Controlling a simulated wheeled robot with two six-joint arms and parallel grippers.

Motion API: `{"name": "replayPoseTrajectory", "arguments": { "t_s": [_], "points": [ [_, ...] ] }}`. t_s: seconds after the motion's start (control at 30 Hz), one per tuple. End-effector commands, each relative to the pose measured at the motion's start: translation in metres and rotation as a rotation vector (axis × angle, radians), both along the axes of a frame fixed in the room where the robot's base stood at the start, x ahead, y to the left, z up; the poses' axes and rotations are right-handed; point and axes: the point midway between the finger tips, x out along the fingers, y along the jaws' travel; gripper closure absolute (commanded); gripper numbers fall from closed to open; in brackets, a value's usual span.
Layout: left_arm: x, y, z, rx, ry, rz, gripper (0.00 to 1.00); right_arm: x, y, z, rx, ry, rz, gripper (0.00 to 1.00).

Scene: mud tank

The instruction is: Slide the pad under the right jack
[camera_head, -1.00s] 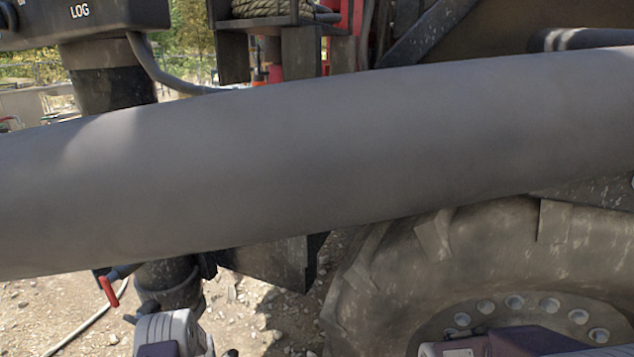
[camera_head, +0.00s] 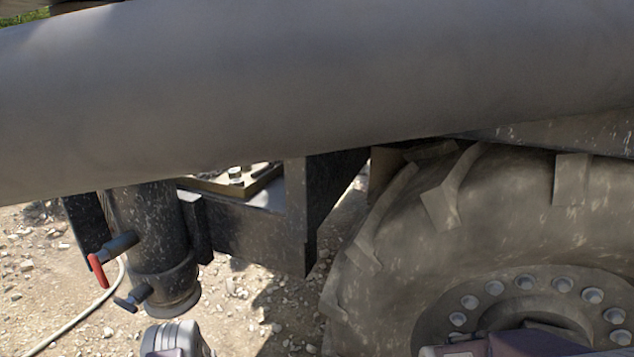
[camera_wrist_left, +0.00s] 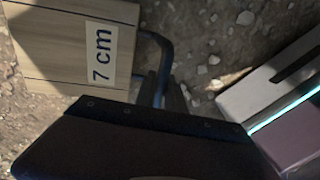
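A dark, dirt-specked jack leg (camera_head: 150,230) stands upright left of the big wheel in the head view, with a red-tipped handle on its left. A wooden pad (camera_wrist_left: 70,50) marked "7 cm" lies at upper left in the left wrist view. A dark bent handle sticks out from its right edge. The dark fingertips of my left gripper (camera_wrist_left: 172,95) are right beside this handle; I cannot tell whether they are closed on it. The pad and both grippers are out of the head view; only parts of my arms show at its bottom edge.
A thick grey pipe (camera_head: 320,80) crosses the upper head view and hides what is behind it. A large tyre (camera_head: 390,250) fills the right. A dark frame (camera_head: 260,235) adjoins the jack. A white hose (camera_head: 85,318) lies on stony ground at left.

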Motion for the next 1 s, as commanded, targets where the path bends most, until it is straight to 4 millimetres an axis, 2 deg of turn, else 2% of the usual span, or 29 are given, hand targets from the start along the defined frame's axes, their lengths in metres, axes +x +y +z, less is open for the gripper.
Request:
{"name": "replayPoseTrajectory", "arguments": {
  "t_s": [0.17, 0.27, 0.5, 1.0],
  "points": [
    [0.002, 0.001, 0.001, 0.002, -0.006, -0.001, 1.00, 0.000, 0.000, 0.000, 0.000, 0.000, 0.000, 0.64],
    [0.006, 0.003, -0.002, 0.002, -0.007, -0.001, 1.00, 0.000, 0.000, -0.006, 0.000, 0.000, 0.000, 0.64],
    [0.026, 0.021, -0.004, 0.003, -0.008, 0.000, 1.00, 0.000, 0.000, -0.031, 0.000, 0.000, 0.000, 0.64],
    [0.072, 0.060, -0.007, 0.003, -0.008, 0.000, 1.00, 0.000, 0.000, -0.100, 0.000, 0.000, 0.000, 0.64]
  ]
}}
